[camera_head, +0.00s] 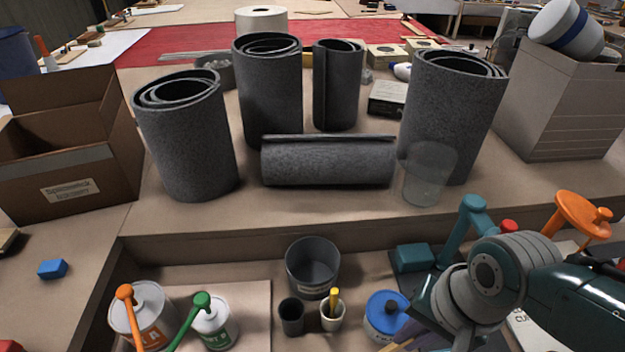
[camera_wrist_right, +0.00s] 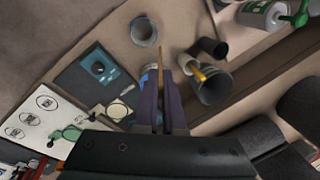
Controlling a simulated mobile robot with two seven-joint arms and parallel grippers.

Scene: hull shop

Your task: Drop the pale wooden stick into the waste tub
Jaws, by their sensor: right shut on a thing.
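The pale wooden stick (camera_head: 399,345) shows as a short end at the bottom of the head view. In the right wrist view the stick (camera_wrist_right: 160,56) sticks out from between the fingers. The waste tub, seemingly the dark grey labelled bucket (camera_head: 312,265), stands upright left of and beyond the gripper. It also shows in the wrist view (camera_wrist_right: 212,88), apart from the stick. My left gripper is out of view.
A dark cup (camera_head: 291,317) and a cream cup (camera_head: 332,316) with a yellow-handled tool stand before the tub. Pump cans (camera_head: 143,315) stand at left. Grey rolls (camera_head: 328,162) stand and lie on the raised shelf behind.

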